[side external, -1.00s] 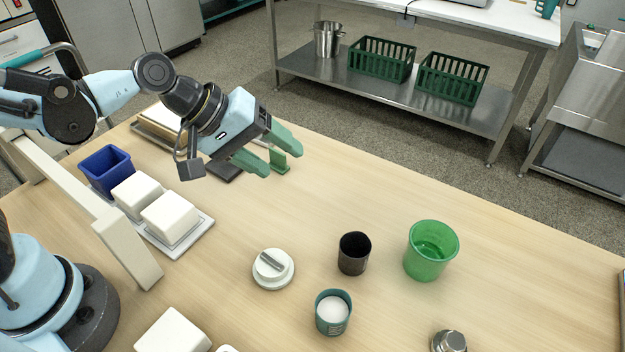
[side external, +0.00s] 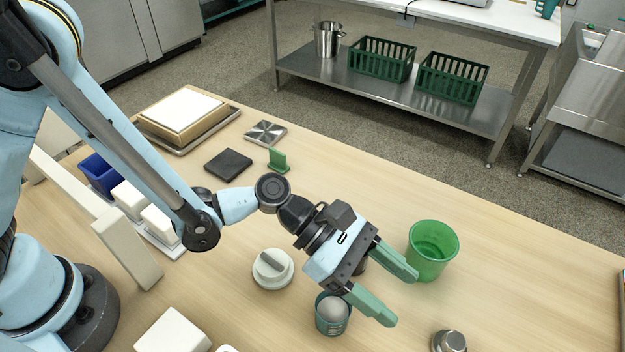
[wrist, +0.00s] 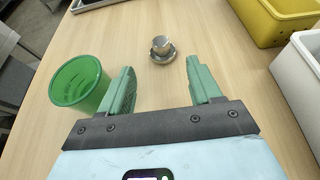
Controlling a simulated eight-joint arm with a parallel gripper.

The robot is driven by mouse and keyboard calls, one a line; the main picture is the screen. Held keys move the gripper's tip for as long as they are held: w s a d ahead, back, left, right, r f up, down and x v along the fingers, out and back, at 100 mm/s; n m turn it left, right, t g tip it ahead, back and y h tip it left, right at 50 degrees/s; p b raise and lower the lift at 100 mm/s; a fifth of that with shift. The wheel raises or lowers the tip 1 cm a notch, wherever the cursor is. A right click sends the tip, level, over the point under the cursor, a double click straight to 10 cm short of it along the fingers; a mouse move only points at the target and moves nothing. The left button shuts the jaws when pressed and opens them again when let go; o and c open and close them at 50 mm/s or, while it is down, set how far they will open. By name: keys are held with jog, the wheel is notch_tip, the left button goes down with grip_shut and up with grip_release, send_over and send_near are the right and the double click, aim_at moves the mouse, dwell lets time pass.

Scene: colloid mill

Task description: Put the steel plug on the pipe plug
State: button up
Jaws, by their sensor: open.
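A small shiny steel piece (side external: 449,341), round with a wider flange, stands on the table at the bottom edge of the side view. It also shows in the wrist view (wrist: 162,48), ahead of the jaws and between their lines. It looks like the steel plug. A white round piece with a grey bar on top (side external: 272,268) lies left of my gripper; I cannot tell whether it is the pipe plug. My gripper (side external: 402,297) is open and empty above the table, its green fingers pointing toward the steel piece but apart from it. The fingers also show in the wrist view (wrist: 160,80).
A green tumbler (side external: 432,252) stands close beside one finger. A teal cup (side external: 332,316) stands below my gripper. White blocks (side external: 172,332), a dark square plate (side external: 228,165) and an upright green piece (side external: 278,160) lie left. Yellow (wrist: 275,22) and white bins stand right in the wrist view.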

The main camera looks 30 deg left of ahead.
aim_at(452, 338)
jog(key=x, duration=1.2)
jog(key=shift+a+f, duration=0.1)
jog(key=shift+c, duration=0.4)
jog(key=shift+a, duration=0.1)
grip_shut()
